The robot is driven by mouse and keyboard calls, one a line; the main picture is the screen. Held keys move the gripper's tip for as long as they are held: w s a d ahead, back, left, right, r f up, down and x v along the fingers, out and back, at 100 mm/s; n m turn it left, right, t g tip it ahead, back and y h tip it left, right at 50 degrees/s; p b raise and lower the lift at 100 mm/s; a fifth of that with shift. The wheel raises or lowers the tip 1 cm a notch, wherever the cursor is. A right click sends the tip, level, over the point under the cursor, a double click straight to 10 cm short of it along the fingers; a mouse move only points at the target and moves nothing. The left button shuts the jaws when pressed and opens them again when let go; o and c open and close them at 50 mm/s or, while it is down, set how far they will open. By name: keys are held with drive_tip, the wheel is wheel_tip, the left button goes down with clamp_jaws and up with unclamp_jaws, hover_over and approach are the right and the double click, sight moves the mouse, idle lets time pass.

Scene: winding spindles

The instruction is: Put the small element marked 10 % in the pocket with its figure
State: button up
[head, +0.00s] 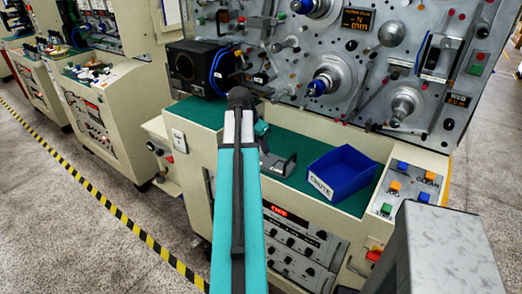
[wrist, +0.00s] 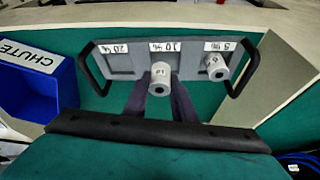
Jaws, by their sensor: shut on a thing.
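A grey tray (wrist: 125,62) with black handles at both ends has three white labels along its edge, which read 20 %, 10 % and 5 % from left to right in the wrist view. My gripper (wrist: 160,88) is shut on a small pale cylindrical element (wrist: 160,74), in front of the 10 % label. Its mark is too small to read surely. I cannot tell whether its base is in the pocket or above it. A second pale element (wrist: 214,67) stands by the 5 % label. In the head view the tray (head: 282,165) is partly hidden by my arm.
A blue bin labelled CHUTE (head: 341,172) stands right of the tray in the head view and at left in the wrist view (wrist: 38,78). Both are on a green bench top (head: 300,190). A machine panel with spindles (head: 365,70) rises behind. A button box (head: 410,190) is at right.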

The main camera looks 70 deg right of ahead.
sight(261, 151)
drive_tip(key=shift+d, duration=0.15)
drive_tip(key=shift+w+d, duration=0.15)
drive_tip(key=shift+d, duration=0.35)
drive_tip(key=shift+f+p, duration=0.9)
drive_tip(key=shift+f, duration=0.9)
drive_tip(key=shift+f, duration=0.2)
drive_tip(key=o, duration=1)
drive_tip(key=shift+r, duration=0.3)
drive_tip(key=shift+b+v, duration=1.25)
drive_tip(key=shift+v, duration=4.7)
drive_tip(key=shift+a+f, duration=0.1)
